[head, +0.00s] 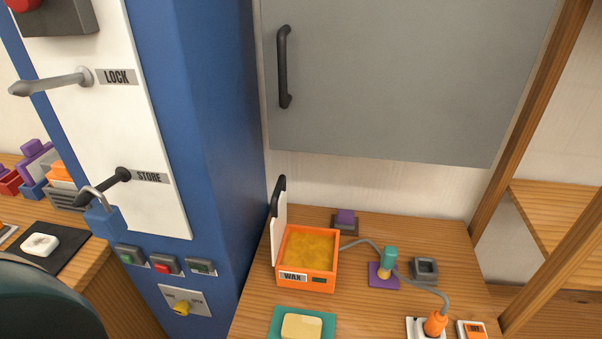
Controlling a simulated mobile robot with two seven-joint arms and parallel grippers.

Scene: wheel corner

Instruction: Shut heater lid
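The wax heater (308,283) is an orange box labelled "WAX" on the wooden table, with yellow wax (308,246) showing inside. Its white lid (278,222) stands upright, open, along the left side of the box. A black handle (278,196) sits at the top of the lid. Neither of my grippers is in view.
A blue cabinet (208,130) rises close to the lid's left. A grey cabinet door (400,75) hangs above the table's back. A teal mat (275,322) with a pale yellow block (302,326) lies in front; a grey cable (410,284) runs right to an orange plug (434,323).

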